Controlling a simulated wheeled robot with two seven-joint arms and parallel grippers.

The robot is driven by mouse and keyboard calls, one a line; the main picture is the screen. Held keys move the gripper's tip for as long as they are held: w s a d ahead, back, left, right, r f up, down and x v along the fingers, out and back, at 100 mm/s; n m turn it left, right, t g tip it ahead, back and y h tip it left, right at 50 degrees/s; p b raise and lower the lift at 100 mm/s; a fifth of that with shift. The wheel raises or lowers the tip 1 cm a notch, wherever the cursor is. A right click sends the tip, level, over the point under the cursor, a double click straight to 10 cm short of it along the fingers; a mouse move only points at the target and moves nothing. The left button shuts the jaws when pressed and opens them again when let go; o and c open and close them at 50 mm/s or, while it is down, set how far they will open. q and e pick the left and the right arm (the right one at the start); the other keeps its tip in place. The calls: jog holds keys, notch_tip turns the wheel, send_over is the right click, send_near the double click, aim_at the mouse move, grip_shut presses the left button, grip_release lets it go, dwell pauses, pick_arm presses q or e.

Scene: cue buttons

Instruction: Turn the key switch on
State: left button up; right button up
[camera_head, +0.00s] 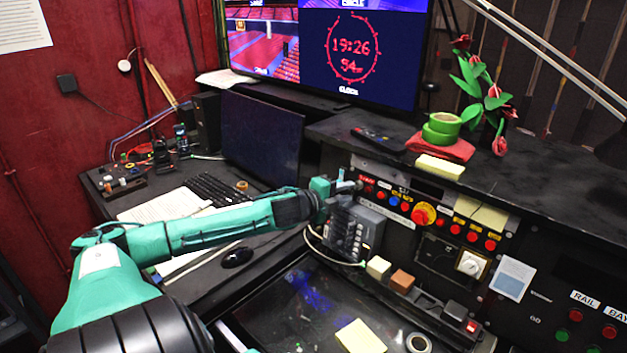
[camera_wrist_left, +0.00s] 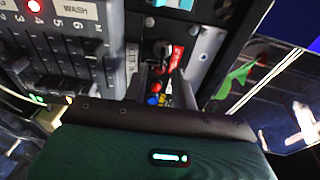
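The key switch (camera_wrist_left: 161,48) shows in the left wrist view as a small dark knob beside a red label (camera_wrist_left: 176,57), at the end of the button row. In the head view the gripper hides it, and only the red label (camera_head: 367,179) shows at the panel's left end. My left gripper (camera_head: 352,186) is at that left end, close to the panel. In the left wrist view its two grey fingers (camera_wrist_left: 163,85) stand apart, with the switch near their tips. I cannot tell whether they touch it. My right gripper is not in view.
A grey slider box (camera_wrist_left: 65,40) is close beside the gripper. Several buttons, a yellow-ringed red button (camera_head: 424,214) and a white rotary switch (camera_head: 471,264) lie to the right on the panel.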

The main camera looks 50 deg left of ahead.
pick_arm(q)
jog(key=s+r, duration=0.1)
jog(key=s, duration=1)
jog(key=shift+s+a+r+p, duration=0.15)
jog(key=shift+s+r+p, duration=0.1)
jog(key=shift+r+p, duration=0.15)
dwell(0.8)
